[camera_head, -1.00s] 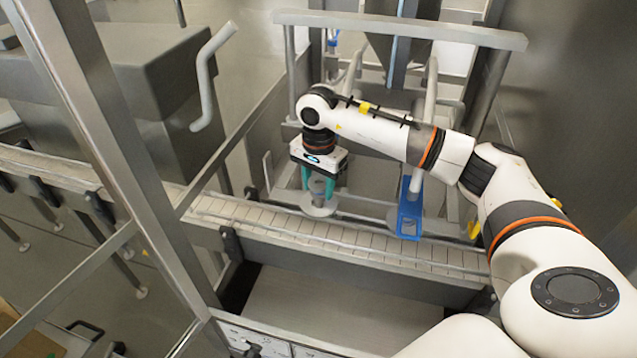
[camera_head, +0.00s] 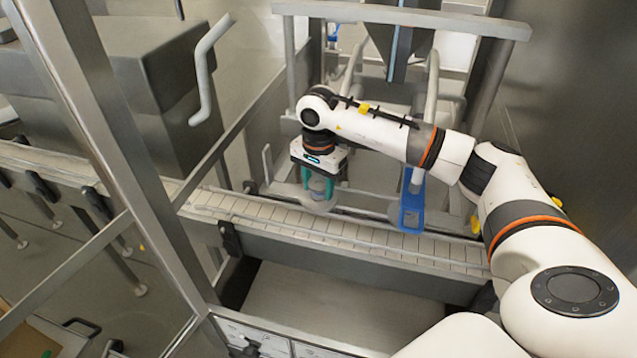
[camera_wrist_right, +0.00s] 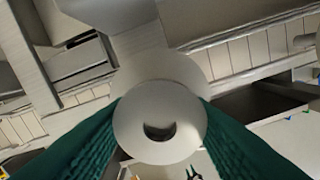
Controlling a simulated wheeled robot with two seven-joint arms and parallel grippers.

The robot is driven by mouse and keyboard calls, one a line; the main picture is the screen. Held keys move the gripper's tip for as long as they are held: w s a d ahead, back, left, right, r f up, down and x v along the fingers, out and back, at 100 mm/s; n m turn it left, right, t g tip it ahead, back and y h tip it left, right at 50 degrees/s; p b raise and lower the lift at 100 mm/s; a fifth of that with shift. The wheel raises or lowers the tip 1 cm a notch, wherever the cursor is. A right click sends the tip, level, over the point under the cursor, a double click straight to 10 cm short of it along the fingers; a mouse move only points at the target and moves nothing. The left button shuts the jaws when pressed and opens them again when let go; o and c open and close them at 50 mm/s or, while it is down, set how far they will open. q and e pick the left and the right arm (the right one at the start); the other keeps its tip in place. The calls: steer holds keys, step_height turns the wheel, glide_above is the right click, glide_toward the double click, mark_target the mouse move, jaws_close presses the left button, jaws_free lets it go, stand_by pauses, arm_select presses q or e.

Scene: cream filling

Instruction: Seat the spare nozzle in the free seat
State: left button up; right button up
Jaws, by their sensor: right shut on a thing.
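My right gripper (camera_head: 319,186) is shut on the spare nozzle (camera_wrist_right: 158,125), a pale grey piece with a round flange and a dark opening. In the right wrist view it sits between the two teal fingers. A larger pale disc (camera_wrist_right: 190,72) shows behind it; I cannot tell whether they touch. In the head view the gripper points down over the conveyor's far edge, largely hiding the nozzle. I cannot make out the free seat clearly. A blue bracket (camera_head: 411,205) hangs to the right of the gripper. My left gripper is not in view.
A slatted conveyor (camera_head: 345,233) with rails runs below the gripper. A grey horizontal bar (camera_head: 400,15) on posts and a steel hopper (camera_head: 395,65) stand behind the arm. A steel frame post (camera_head: 125,170) rises at the left.

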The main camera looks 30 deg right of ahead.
steer(key=shift+f, duration=0.15)
steer(key=o, duration=1.2)
steer(key=shift+c, duration=0.2)
steer(key=shift+o, duration=0.3)
steer(key=o, duration=0.4)
steer(key=shift+r+p, duration=1.75)
steer(key=shift+r, duration=1.8)
